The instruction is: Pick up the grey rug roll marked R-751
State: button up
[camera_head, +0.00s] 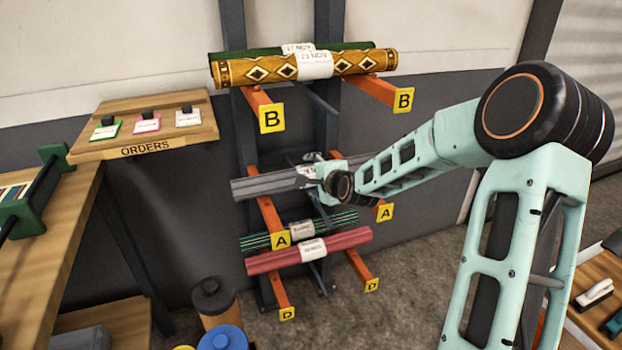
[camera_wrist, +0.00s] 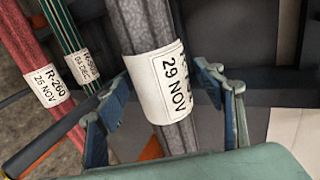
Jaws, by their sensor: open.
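The grey rug roll (camera_head: 262,187) lies across the orange arms marked A on the wall rack. In the wrist view the grey roll (camera_wrist: 148,25) runs between the two blue fingers of my gripper (camera_wrist: 163,82). The fingers are apart, one on each side of the roll, and are not closed on it. Its white label (camera_wrist: 170,85) reads 29 NOV; the number above is too foreshortened to read in full. In the head view my gripper (camera_head: 318,172) is at the middle of the roll and hides part of it.
A green striped roll (camera_head: 290,236) and a red roll (camera_head: 308,251), labelled R-260, lie just below. A yellow patterned roll (camera_head: 240,72) and a green roll (camera_head: 230,54) lie on arms B above. An ORDERS shelf (camera_head: 150,128) stands left.

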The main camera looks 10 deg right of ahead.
jog(key=c, duration=1.7)
jog(key=shift+r, duration=0.1)
grip_shut()
jog(key=shift+r, duration=0.15)
